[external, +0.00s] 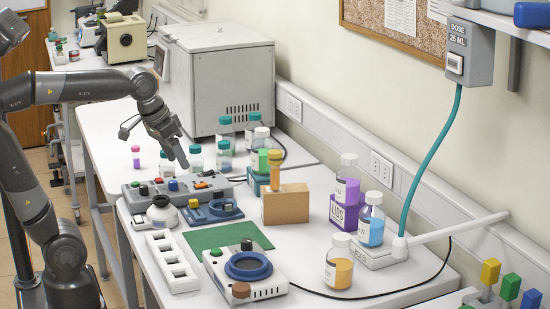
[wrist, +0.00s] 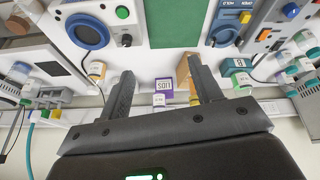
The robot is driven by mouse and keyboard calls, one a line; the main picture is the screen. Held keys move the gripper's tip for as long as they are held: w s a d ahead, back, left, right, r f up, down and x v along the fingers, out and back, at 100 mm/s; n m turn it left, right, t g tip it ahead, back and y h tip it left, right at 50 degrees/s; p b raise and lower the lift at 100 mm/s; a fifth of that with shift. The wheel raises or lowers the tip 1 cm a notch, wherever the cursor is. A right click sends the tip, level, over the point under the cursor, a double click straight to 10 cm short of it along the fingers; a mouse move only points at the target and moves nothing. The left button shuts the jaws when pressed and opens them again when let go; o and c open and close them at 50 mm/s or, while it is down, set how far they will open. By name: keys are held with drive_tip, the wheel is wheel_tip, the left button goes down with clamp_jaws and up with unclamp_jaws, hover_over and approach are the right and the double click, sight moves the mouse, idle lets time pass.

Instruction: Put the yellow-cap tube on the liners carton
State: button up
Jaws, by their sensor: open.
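A purple LIDS box (external: 344,213) with a bottle on top stands right of the carton. A teal box (external: 257,184) is behind it, with bottles nearby. A green mat (external: 225,237) lies bare in front. Devices and a white rack (external: 172,262) occupy the bench's left side.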

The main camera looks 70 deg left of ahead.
drive_tip(key=s+d+f+m+t, duration=0.1)
drive_tip(key=s+f+m, duration=0.1)
drive_tip(key=s+f, duration=0.5)
drive_tip(key=shift+s+d+f, duration=0.15)
drive_tip(key=shift+s+d, duration=0.05)
drive_tip(key=shift+s, duration=0.4)
idle(0.5)
